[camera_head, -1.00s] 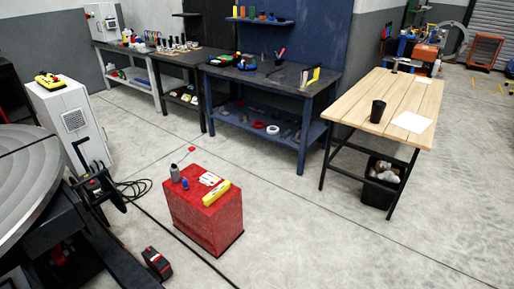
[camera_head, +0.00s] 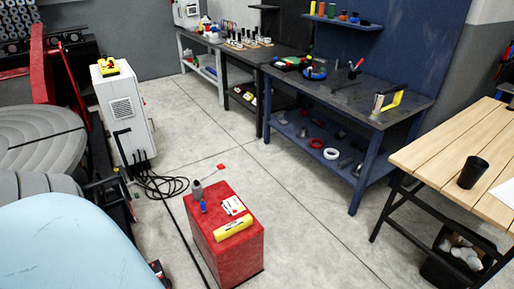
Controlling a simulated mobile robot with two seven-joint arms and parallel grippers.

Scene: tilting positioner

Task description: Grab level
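The level is most likely the yellow bar (camera_head: 233,228) lying on top of the red box (camera_head: 238,257), along its front edge. A white card with dark marks (camera_head: 233,205), a small blue item (camera_head: 203,206) and a grey bottle-like item (camera_head: 196,189) also stand or lie on the box top. The yellow bar is in plain sight, with nothing touching it from above. Neither of my grippers shows in the head view.
A wooden table (camera_head: 449,148) with a black cup (camera_head: 472,172) stands at the right. A blue workbench (camera_head: 345,108) is behind. A white cabinet (camera_head: 128,124) and cables (camera_head: 165,186) stand left, beside the round positioner plate (camera_head: 35,135). Floor around the box is mostly clear.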

